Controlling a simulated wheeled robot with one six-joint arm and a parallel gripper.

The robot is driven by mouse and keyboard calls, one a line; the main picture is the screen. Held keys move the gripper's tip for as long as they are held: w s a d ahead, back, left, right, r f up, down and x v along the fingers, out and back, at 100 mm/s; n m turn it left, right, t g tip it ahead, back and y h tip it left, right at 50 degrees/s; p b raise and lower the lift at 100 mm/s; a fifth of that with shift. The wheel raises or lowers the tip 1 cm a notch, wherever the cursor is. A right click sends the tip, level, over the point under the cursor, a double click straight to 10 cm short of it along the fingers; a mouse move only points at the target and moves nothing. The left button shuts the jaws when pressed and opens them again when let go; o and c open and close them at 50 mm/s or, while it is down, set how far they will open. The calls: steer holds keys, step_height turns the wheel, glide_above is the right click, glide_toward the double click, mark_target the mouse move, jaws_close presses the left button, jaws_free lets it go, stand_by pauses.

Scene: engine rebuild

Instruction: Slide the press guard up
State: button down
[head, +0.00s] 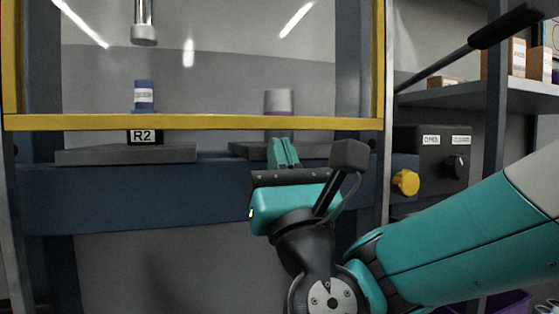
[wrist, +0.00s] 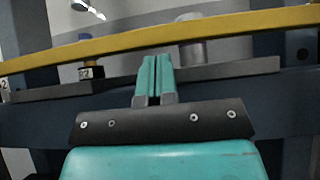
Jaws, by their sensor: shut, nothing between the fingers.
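The press guard is a clear panel in a yellow frame; its lower yellow bar (head: 200,122) runs level across the press front in the head view. The bar also crosses the upper part of the wrist view (wrist: 120,52). My gripper (head: 283,145) is shut and empty, pointing at the press. Its teal fingertips (wrist: 155,62) sit just below the bar in both views. I cannot tell whether they touch it. Behind the guard, a blue cylinder (head: 144,96) stands above an R2 label and a grey cylinder (head: 278,101) stands to the right.
The press ram (head: 144,30) hangs above the blue cylinder. A blue press beam (head: 130,200) lies below the bar.

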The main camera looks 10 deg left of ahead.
steer(key=s+d+f+n+g+y+b, duration=0.1)
steer(key=s+d+f+n+g, duration=0.2)
steer(key=f+n+g, duration=0.75)
steer(key=s+d+f+n+g+y, duration=0.1)
steer(key=s+d+f+n+g, duration=0.35)
steer(key=n, duration=1.05)
steer(key=s+d+f+n+g+h+p, duration=0.35)
steer(key=d+n+h, duration=0.25)
steer(key=d, duration=0.3)
steer(key=s+d+f+n+g+h+p, duration=0.25)
steer(key=s+d+n+g+h, duration=0.3)
steer(key=d, duration=0.35)
step_height(320, 180, up, 37)
steer(key=w+p, duration=0.1)
steer(key=p, duration=3.5)
steer(key=shift+a+t+p, duration=0.35)
steer(key=shift+t, duration=0.05)
